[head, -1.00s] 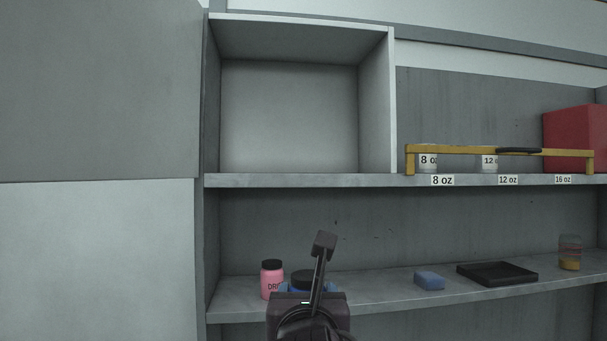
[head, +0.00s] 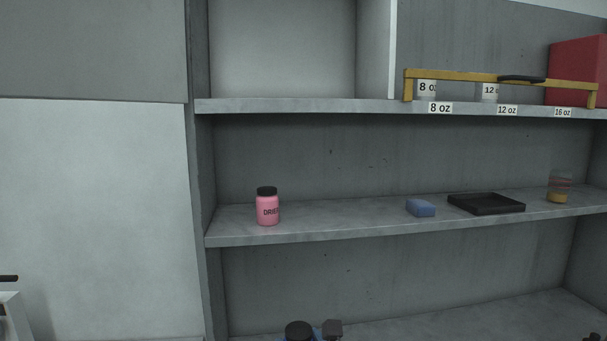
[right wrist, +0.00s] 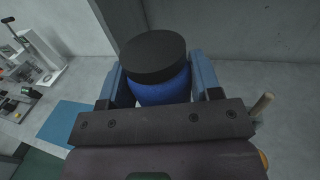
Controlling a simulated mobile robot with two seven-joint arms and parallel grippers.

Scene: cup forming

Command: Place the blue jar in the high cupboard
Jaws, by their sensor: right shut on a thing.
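The blue jar (right wrist: 160,86) with its black lid (right wrist: 153,57) is between the two blue fingers of my right gripper (right wrist: 158,84) in the right wrist view. My right gripper is shut on it. In the head view the jar's lid (head: 299,330) and a strip of blue show at the bottom edge, below the middle shelf; the rest is cut off. The high cupboard (head: 283,50) is the open, empty compartment at the upper left of the shelving, its top cut off. My left gripper is not in view.
A yellow rail (head: 455,76) and red box (head: 577,72) are right of the cupboard.

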